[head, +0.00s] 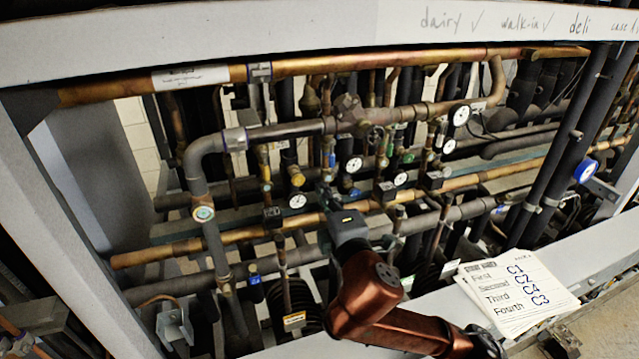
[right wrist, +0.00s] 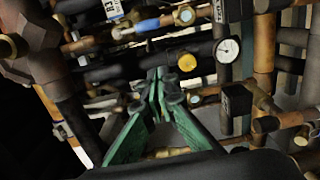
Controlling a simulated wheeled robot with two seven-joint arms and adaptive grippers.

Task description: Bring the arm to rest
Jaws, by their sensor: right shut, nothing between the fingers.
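My right arm (head: 375,290), reddish brown, reaches in from the bottom right of the head view. Its right gripper (head: 329,196) is among the pipes and valves at the middle of the rack. In the right wrist view the green fingers of the right gripper (right wrist: 160,80) come together at their tips, shut with nothing between them. A dark pipe with a yellow cap (right wrist: 187,62) and a white gauge (right wrist: 228,48) lies just beyond the tips. I cannot tell whether the tips touch it. My left gripper is not in view.
Copper pipes (head: 375,62) cross the rack, with several gauges and valves around the gripper. A grey frame beam (head: 250,30) runs along the top. Papers with a handwritten list (head: 515,290) lie on the lower ledge. A blue-rimmed round device (head: 586,171) is at the right.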

